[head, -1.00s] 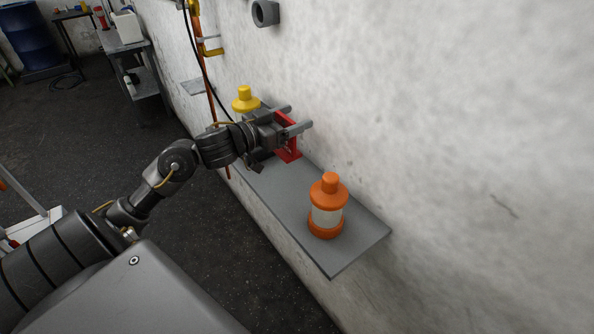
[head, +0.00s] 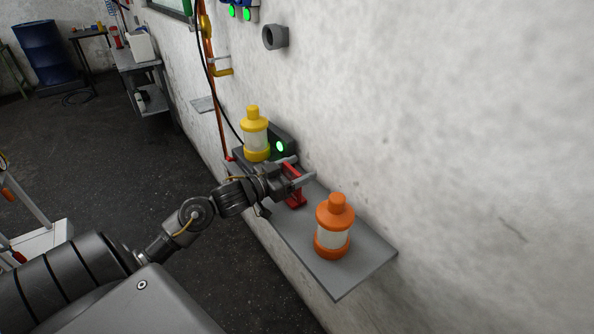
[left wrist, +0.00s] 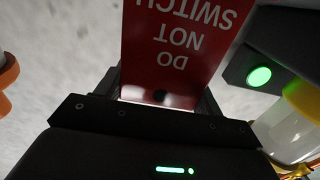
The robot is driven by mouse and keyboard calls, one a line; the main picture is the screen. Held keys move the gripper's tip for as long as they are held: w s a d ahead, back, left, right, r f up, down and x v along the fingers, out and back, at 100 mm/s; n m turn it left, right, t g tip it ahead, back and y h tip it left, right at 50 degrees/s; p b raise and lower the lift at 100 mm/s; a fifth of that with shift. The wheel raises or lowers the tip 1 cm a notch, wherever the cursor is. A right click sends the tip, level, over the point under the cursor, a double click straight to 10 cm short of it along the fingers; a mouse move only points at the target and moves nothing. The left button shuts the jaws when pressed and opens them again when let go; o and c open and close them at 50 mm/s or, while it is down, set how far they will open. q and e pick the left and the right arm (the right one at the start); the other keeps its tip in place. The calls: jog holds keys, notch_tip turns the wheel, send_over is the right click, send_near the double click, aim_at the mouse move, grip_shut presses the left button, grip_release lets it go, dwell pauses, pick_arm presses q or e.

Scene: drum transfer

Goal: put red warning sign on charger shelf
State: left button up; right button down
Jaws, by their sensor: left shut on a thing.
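The red warning sign (head: 295,190) is between the fingers of my left gripper (head: 302,176), which is shut on it. In the left wrist view the sign (left wrist: 180,50) fills the middle, with white letters reading "DO NOT SWITCH" upside down. The grey wall shelf (head: 350,272) runs along the wall beneath the gripper. The sign is over the shelf between the two bottles; I cannot tell whether its lower edge touches the shelf. A dark charger box with a green light (head: 281,144) stands at the shelf's far end. My right gripper is not in view.
A yellow-capped bottle (head: 254,137) stands beside the charger. An orange-capped bottle (head: 334,228) stands nearer on the shelf. A grey pipe stub (head: 275,37) sticks out of the wall above. The shelf's near end is clear.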

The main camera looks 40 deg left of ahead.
pick_arm(q)
jog(key=shift+f, duration=0.15)
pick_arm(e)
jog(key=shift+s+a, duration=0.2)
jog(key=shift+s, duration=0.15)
pick_arm(q)
jog(key=o, duration=1.2)
jog(key=b+v, duration=0.1)
jog(key=v, duration=0.9)
jog(key=shift+s+a+b, duration=0.1)
jog(key=shift+s+b, duration=0.25)
jog(key=shift+b, duration=0.05)
jog(key=shift+s+a, duration=0.15)
jog(key=shift+s, duration=0.45)
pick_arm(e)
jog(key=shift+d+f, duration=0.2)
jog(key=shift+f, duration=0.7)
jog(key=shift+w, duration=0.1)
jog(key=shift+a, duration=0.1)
